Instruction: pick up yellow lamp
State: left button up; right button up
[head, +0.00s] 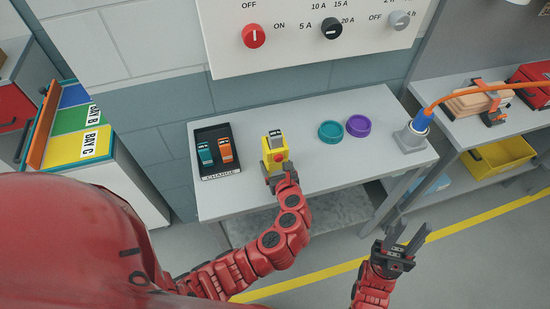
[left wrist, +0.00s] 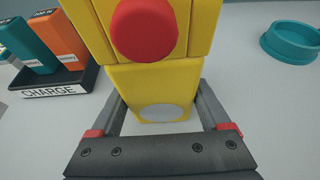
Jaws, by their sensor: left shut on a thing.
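The yellow lamp (head: 274,150) stands upright at the middle of the grey table, with a red button on its front and a grey top. In the left wrist view the lamp (left wrist: 160,85) fills the middle, between the two fingers. My left gripper (left wrist: 160,110) is shut on its lower part. In the head view my left gripper (head: 280,178) is at the near side of the lamp, its fingers mostly hidden. Whether the lamp's base touches the table I cannot tell. My right gripper (head: 406,240) is open and empty, in front of the table's right part.
A black charge tray (head: 220,174) with a teal and an orange device is left of the lamp. A teal ring (head: 330,131) and a purple ring (head: 358,126) lie to its right. A blue plug (head: 421,122) with an orange cable stands at the table's (head: 305,105) right end.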

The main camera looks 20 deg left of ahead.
pick_arm(q)
grip_shut()
jog(key=shift+r, duration=0.1)
